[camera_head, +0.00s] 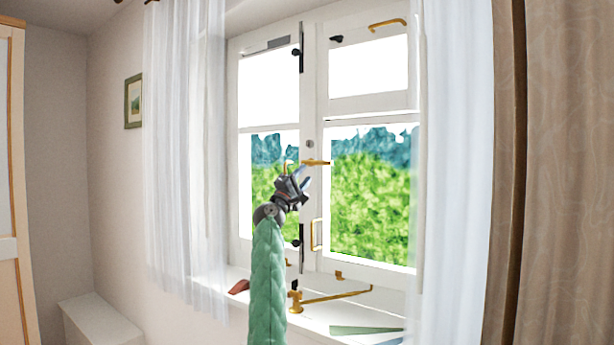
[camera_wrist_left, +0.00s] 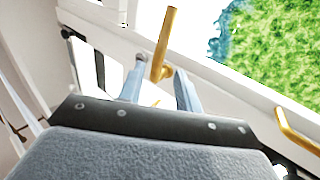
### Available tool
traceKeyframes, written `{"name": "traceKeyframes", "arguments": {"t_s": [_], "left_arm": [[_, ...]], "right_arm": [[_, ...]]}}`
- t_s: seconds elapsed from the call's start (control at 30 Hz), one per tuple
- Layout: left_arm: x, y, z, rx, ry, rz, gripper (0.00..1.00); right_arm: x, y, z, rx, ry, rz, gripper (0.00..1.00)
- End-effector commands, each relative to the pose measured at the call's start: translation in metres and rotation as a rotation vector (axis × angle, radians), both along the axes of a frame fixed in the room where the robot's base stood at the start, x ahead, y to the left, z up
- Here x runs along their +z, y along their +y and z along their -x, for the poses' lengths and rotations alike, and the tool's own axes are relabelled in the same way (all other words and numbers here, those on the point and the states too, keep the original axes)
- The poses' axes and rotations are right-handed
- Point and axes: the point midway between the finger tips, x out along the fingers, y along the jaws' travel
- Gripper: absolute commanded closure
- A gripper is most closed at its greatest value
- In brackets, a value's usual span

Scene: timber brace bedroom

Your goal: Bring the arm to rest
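My left gripper (camera_head: 298,176) is raised in front of the middle of the window (camera_head: 312,222), at the end of my green-sleeved arm. In the left wrist view its two fingers (camera_wrist_left: 159,82) are spread apart. A brass window handle (camera_head: 316,162) is close to the fingertips. In the left wrist view the handle (camera_wrist_left: 166,40) rises between and beyond the tips, with a gap to each finger; I cannot tell whether anything touches. The window sashes look shut or nearly so. My right gripper is not in view.
The sill below holds a brass stay (camera_head: 335,297), a green flat item (camera_head: 366,330) and a small reddish item (camera_head: 239,286). Sheer curtains (camera_head: 185,150) hang on the left, and a brown drape (camera_head: 560,170) on the right. A framed picture (camera_head: 133,101) hangs on the left wall.

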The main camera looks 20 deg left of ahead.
Motion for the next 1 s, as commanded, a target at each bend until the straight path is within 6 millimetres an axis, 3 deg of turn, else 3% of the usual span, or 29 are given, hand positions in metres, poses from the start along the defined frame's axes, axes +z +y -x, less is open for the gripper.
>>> {"name": "traceKeyframes", "arguments": {"t_s": [0.47, 0.73, 1.0], "left_arm": [[-0.001, -0.001, 0.001, 0.019, -0.009, -0.040, 0.66], [-0.019, -0.025, 0.004, 0.052, 0.019, -0.362, 0.66], [-0.004, -0.044, 0.048, 0.146, 0.001, -0.739, 0.66]], "right_arm": [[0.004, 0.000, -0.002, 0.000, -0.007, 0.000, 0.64], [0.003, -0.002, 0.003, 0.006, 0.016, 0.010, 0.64], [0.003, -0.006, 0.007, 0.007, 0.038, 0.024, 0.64]]}}
